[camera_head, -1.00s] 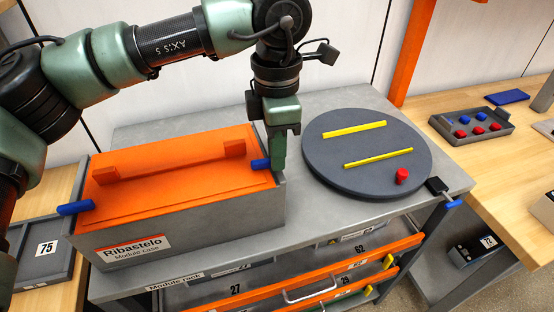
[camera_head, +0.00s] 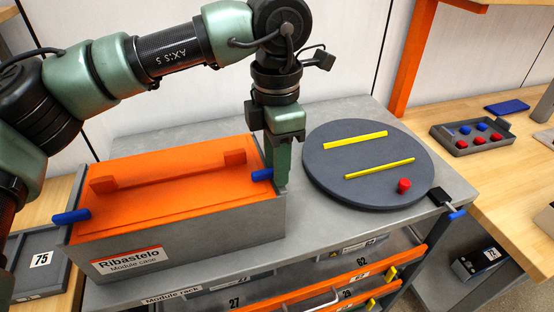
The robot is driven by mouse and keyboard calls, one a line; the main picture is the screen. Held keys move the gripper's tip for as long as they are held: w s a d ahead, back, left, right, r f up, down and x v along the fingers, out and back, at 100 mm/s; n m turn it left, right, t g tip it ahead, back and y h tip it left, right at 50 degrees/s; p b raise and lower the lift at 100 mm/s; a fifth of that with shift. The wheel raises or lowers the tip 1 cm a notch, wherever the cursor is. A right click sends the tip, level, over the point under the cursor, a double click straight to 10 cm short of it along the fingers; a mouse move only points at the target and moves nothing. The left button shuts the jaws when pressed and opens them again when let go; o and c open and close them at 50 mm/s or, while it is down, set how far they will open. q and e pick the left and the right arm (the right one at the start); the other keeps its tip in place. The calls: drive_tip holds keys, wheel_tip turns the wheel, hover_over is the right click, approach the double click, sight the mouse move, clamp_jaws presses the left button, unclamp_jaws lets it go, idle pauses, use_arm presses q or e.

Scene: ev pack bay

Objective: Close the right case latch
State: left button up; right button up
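The grey module case (camera_head: 180,245) with its orange lid (camera_head: 165,195) sits on the left of the grey rack top. The right case latch (camera_head: 262,174), a short blue bar, sticks out at the lid's right end. The left case latch (camera_head: 71,216), also blue, sticks out at the other end. My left gripper (camera_head: 281,168) points down at the case's right end, with its fingers right beside the right latch. I cannot tell whether they touch it, or how far apart they are, since they overlap in this view. My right gripper is not in view.
A round dark turntable (camera_head: 365,185) with two yellow bars (camera_head: 355,140) and a red knob (camera_head: 404,185) stands to the right of the case. A black block with a blue tip (camera_head: 457,214) is at the rack's corner. A parts tray (camera_head: 472,137) lies on the wooden bench.

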use_arm(q)
drive_tip(key=shift+r, duration=0.1)
wheel_tip(320, 180, up, 8)
drive_tip(key=shift+f+b, duration=0.2)
drive_tip(key=shift+b, duration=0.1)
idle(0.4)
